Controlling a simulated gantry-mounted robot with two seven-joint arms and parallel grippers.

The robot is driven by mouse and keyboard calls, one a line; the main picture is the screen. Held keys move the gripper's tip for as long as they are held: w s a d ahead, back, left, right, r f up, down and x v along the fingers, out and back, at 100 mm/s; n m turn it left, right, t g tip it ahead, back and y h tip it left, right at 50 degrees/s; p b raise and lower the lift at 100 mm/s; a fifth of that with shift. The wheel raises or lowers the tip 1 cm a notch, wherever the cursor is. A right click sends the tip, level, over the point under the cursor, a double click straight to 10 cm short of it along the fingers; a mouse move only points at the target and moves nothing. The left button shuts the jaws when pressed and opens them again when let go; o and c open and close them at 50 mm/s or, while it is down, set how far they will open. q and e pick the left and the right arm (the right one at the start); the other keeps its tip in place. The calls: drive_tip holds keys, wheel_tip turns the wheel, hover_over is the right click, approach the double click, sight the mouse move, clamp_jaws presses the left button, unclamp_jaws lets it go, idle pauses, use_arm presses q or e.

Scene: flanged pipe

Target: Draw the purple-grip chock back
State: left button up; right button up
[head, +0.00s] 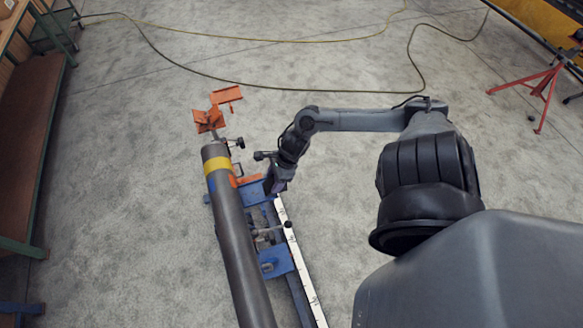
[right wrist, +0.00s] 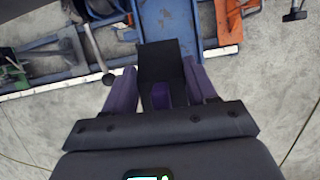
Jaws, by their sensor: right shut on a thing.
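My right gripper (head: 274,187) is low beside the grey pipe, at the blue frame's right side. In the right wrist view the gripper (right wrist: 162,75) is shut on the purple grip (right wrist: 161,96), which shows between its two purplish fingers. A dark block stands between the fingers in front of the grip. Just beyond it is a blue channel (right wrist: 168,22) of the frame. The rest of the chock is mostly hidden by the gripper. The pipe (head: 238,245) with a yellow band lies along the frame. My left gripper is out of view.
An orange part (head: 207,120) sits at the pipe's far end, with an orange plate (head: 226,95) behind it. A white scale (head: 300,265) runs along the frame's right side. A ball-ended lever (right wrist: 95,50) stands left of the gripper. Floor to the right is open.

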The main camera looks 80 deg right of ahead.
drive_tip(key=w+a+r, duration=0.2)
drive_tip(key=w+r, duration=0.2)
drive_tip(key=w, duration=0.2)
drive_tip(key=shift+w+f+b, duration=0.15)
drive_tip(key=shift+f+b, duration=0.85)
drive_tip(key=shift+f, duration=0.55)
drive_tip(key=shift+w+f+b, duration=0.15)
drive_tip(key=shift+f+b, duration=0.85)
drive_tip(key=shift+f, duration=0.5)
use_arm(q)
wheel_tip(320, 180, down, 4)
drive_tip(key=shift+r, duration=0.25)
use_arm(e)
drive_tip(key=shift+f, duration=0.2)
use_arm(q)
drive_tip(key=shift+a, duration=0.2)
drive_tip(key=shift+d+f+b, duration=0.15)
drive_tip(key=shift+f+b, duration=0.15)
drive_tip(key=shift+b, duration=0.1)
use_arm(e)
drive_tip(key=shift+f, duration=0.3)
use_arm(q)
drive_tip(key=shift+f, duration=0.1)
use_arm(e)
drive_tip(key=shift+r, duration=0.15)
